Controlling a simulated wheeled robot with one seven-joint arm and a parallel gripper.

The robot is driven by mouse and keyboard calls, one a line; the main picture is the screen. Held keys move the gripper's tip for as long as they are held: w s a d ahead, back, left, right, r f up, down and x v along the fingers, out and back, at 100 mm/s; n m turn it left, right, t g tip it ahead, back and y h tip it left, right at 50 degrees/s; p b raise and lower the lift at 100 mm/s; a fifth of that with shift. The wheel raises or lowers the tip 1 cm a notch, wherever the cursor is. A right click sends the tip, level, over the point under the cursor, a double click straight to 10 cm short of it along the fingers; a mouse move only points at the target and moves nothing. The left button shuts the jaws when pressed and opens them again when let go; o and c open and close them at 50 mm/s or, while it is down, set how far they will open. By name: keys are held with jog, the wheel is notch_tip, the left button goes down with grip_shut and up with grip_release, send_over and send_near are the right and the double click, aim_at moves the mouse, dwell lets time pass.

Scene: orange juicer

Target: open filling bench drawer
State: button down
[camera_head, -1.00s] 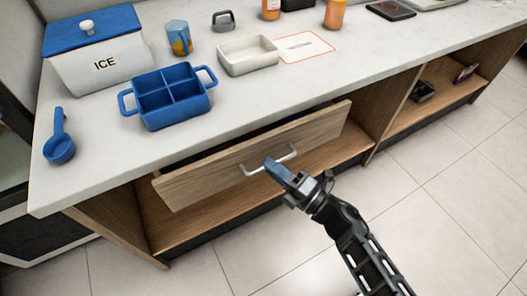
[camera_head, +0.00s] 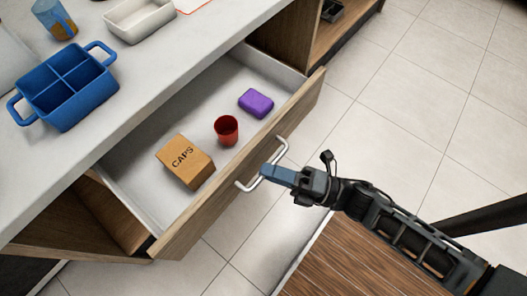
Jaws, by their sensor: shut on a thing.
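The bench drawer (camera_head: 240,168) has a wooden front and a white inside, and it stands well out from under the white bench top (camera_head: 172,86). Its silver bar handle (camera_head: 282,149) runs along the front. My gripper (camera_head: 268,172) is shut on this handle near its middle, with the arm reaching in from the lower right. Inside the drawer lie a brown CAPS box (camera_head: 185,161), a red cup (camera_head: 227,130) and a purple block (camera_head: 256,103).
On the bench top are a blue divided tray (camera_head: 65,88), a white tray (camera_head: 140,18) and a blue-orange cup (camera_head: 54,18). An open wooden shelf with a dark bin (camera_head: 332,10) is at the upper right. Tiled floor (camera_head: 410,110) is clear right of the drawer.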

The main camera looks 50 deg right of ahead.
jog(key=shift+s, duration=0.15)
jog(key=c, duration=1.2)
grip_release()
jog(key=b+v, duration=0.1)
jog(key=v, duration=0.6)
jog(key=shift+s+d+f, duration=0.1)
jog(key=shift+s+d, duration=0.05)
jog(key=shift+s, duration=0.2)
